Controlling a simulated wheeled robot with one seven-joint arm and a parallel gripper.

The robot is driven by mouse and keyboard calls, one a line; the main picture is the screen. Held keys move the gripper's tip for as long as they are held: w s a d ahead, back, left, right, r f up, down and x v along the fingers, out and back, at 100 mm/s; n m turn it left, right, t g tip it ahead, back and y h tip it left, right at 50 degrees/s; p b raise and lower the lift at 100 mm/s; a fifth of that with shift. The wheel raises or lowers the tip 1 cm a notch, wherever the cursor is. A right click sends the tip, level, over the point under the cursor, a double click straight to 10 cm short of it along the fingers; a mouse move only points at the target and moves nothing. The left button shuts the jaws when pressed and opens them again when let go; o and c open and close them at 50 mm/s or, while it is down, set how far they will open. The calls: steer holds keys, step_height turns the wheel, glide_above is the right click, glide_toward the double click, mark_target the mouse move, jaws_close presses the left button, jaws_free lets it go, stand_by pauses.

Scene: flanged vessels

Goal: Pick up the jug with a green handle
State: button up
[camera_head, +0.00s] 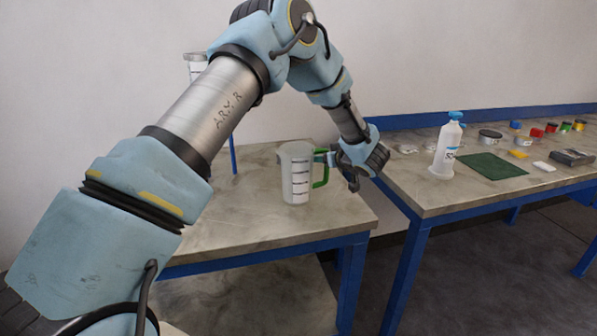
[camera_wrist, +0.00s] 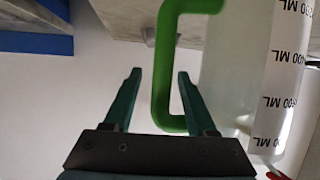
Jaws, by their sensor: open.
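The jug (camera_head: 297,174) is clear with black volume marks and a green handle (camera_head: 321,170) on its right side. It stands upright on the near table. My gripper (camera_head: 330,160) is at the handle's side of the jug, coming from the right. In the wrist view the jug (camera_wrist: 233,75) shows on the right with its green handle (camera_wrist: 160,75) in the middle. My open gripper (camera_wrist: 158,78) has its two fingertips on either side of the handle's upright bar, with the right finger reaching into the handle's opening. Contact with the bar cannot be told.
The near table (camera_head: 245,235) is mostly bare around the jug. A second table (camera_head: 425,200) on the right holds a white bottle (camera_head: 447,147) with a blue top, a green mat (camera_head: 491,166) and several small containers. Another marked vessel (camera_head: 195,62) shows partly behind my arm.

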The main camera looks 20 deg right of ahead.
jaws_close()
stand_by(0.4)
